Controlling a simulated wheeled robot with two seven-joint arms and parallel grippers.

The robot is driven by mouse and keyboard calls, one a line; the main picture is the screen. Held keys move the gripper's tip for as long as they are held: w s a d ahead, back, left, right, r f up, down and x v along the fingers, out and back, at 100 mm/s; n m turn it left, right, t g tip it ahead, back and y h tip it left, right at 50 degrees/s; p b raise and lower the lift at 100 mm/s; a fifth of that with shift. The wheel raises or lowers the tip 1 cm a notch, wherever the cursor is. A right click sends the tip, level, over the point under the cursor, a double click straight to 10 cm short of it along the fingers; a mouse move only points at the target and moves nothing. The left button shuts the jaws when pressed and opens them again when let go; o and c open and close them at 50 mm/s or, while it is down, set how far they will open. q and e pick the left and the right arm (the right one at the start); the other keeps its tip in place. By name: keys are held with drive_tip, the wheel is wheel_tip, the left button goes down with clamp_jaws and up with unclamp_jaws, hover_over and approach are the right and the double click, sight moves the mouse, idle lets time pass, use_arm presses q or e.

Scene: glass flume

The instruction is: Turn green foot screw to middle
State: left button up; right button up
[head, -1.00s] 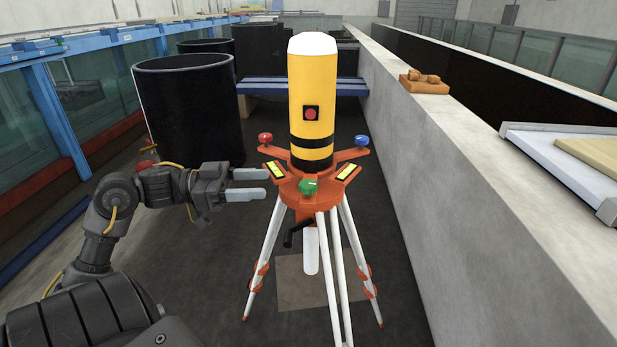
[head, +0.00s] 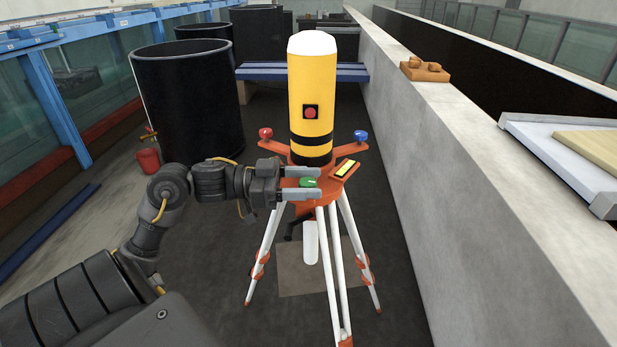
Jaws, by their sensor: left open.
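The green foot screw (head: 309,182) is at the near side of the orange tripod head (head: 327,192). My left gripper (head: 303,183) is open, with one grey finger behind the green screw and one in front of it. Whether the fingers touch the screw I cannot tell. A red foot screw (head: 265,134) is at the back left and a blue foot screw (head: 361,136) at the back right. The yellow cylinder instrument (head: 312,90) with a white top stands upright on the head. One yellow level strip (head: 345,168) shows at the right. My right gripper is not in view.
The white tripod legs (head: 333,270) spread on the dark floor. A concrete wall (head: 440,180) runs along the right, with an orange block (head: 425,72) on top. A black tank (head: 188,105) and a red bucket (head: 148,160) stand at the left.

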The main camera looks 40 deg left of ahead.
use_arm(q)
drive_tip(key=shift+w+d, duration=0.1)
drive_tip(key=shift+d, duration=0.05)
drive_tip(key=shift+c, duration=0.2)
drive_tip(key=c, duration=0.9)
drive_tip(key=shift+m+g+h, duration=0.8)
drive_tip(key=shift+m+g, duration=0.1)
drive_tip(key=shift+g, duration=0.3)
drive_tip(key=shift+m+g+h, duration=0.6)
drive_tip(key=shift+m+g, duration=0.2)
drive_tip(key=shift+g, duration=0.3)
drive_tip(key=m+g+h+b, duration=0.1)
drive_tip(key=m+g, duration=0.1)
drive_tip(key=g, duration=0.1)
drive_tip(key=shift+m+g+b, duration=0.7)
drive_tip(key=shift+m+g, duration=0.4)
drive_tip(key=shift+g, duration=0.4)
